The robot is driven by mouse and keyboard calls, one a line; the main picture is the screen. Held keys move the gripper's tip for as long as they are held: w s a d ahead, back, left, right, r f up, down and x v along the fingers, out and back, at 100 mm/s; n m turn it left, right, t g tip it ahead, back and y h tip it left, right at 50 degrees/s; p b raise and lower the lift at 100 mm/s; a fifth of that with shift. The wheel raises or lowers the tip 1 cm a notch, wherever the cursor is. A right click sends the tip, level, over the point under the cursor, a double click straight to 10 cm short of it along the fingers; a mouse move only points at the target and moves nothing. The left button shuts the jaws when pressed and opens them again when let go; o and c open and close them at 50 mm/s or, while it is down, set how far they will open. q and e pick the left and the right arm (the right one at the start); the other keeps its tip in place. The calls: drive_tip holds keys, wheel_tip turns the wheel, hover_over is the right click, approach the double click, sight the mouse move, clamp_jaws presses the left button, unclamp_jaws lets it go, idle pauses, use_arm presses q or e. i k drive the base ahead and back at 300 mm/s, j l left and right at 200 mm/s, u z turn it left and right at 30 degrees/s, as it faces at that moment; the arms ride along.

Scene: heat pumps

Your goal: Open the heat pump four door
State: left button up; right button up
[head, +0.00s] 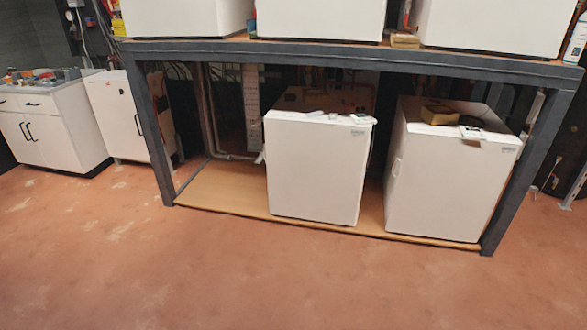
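Two white box-shaped heat pumps stand on the wooden lower shelf of a dark metal frame in the head view. One heat pump (316,170) is near the middle, and the other heat pump (443,182) is at the right. More white heat pumps stand on the upper shelf: one at the left (184,17), one in the middle (320,20) and one at the right (490,26), their tops cut off. I cannot tell which one is number four. The front faces that show look shut. Neither of my grippers is in view.
The dark metal frame (350,60) has legs at the left and right front corners. The wooden lower shelf (215,190) is bare at its left end. A white cabinet (60,130) stands at the far left. The reddish floor (230,285) in front is clear.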

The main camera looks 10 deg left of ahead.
sight(316, 171)
drive_tip(key=i+j+z, duration=0.1)
drive_tip(key=i+j, duration=0.25)
drive_tip(key=i, duration=0.2)
drive_tip(key=i+j, duration=0.35)
drive_tip(key=i, duration=0.15)
drive_tip(key=l+z, duration=0.05)
